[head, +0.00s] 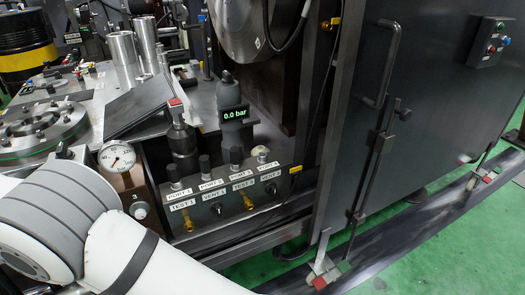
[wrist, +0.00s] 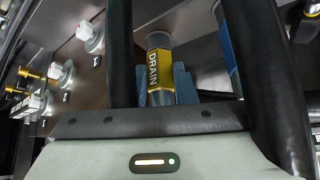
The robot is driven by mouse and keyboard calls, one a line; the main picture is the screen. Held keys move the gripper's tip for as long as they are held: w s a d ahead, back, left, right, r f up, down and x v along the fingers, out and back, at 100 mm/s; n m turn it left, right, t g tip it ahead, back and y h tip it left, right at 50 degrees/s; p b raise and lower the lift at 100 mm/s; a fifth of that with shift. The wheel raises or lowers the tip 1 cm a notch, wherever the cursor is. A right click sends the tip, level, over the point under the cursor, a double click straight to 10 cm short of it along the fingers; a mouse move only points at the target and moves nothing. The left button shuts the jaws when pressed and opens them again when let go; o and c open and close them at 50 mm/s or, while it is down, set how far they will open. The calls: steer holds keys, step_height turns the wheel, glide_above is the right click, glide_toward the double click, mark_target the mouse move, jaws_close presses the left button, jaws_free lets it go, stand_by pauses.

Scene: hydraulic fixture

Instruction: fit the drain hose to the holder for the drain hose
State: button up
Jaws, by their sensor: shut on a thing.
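In the wrist view the drain hose (wrist: 161,72) shows as a grey cylindrical end with a yellow band marked DRAIN. Blue-grey fingertips of my gripper (wrist: 163,88) lie on both sides of it, and my gripper is shut on it. The part of the hose below the band is hidden behind my gripper's dark front plate. I cannot make out the holder for the drain hose in either view. My gripper is outside the head view.
A valve panel (head: 227,207) with brass fittings stands below a 0.0 bar display (head: 235,114). A gauge (head: 117,157) is at its left, a grey cabinet door (head: 400,110) at right. A blue-banded part (wrist: 224,42) stands close right of the hose; white knobs (wrist: 60,75) are left.

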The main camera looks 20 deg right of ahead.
steer(key=o, duration=1)
steer(key=shift+o, duration=0.2)
